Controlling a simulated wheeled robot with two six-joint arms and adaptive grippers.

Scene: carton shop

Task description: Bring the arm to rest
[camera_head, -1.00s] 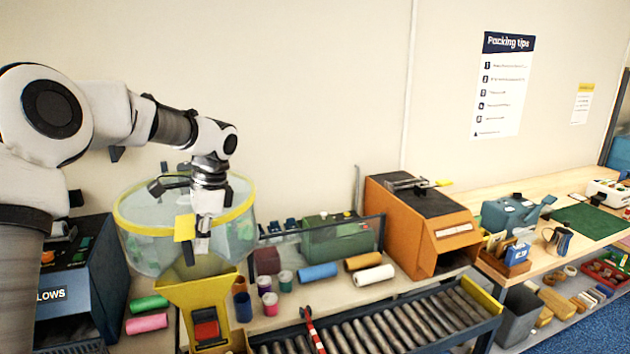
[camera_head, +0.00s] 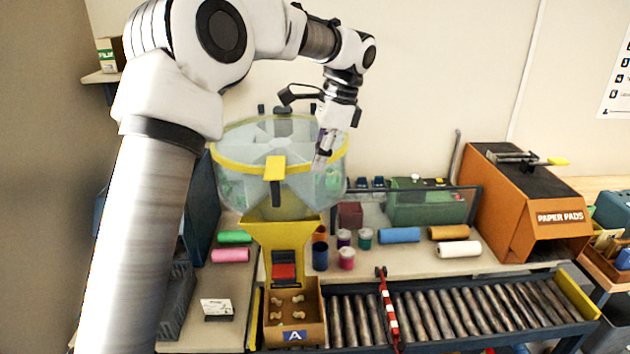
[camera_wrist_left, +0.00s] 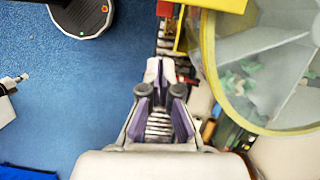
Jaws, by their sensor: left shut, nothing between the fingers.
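My left gripper (camera_head: 322,158) hangs fingers down in the head view, in front of the right part of the clear drum (camera_head: 235,172) with the yellow rim. It is shut and empty. In the left wrist view its fingers (camera_wrist_left: 160,75) come together with nothing between them, and the drum's yellow rim (camera_wrist_left: 212,75) is close on the right. My left arm (camera_head: 155,240) rises at the left of the head view and reaches over to the right. I cannot tell whether the gripper touches the drum. My right gripper is not in view.
A yellow chute (camera_head: 262,235) stands under the drum, above a carton marked A (camera_head: 312,325) with several small pieces. A roller conveyor (camera_head: 450,310) runs right, with a red-and-white bar (camera_head: 387,305) across it. Rolls and cups stand behind. An orange paper-pads machine (camera_head: 520,205) stands right.

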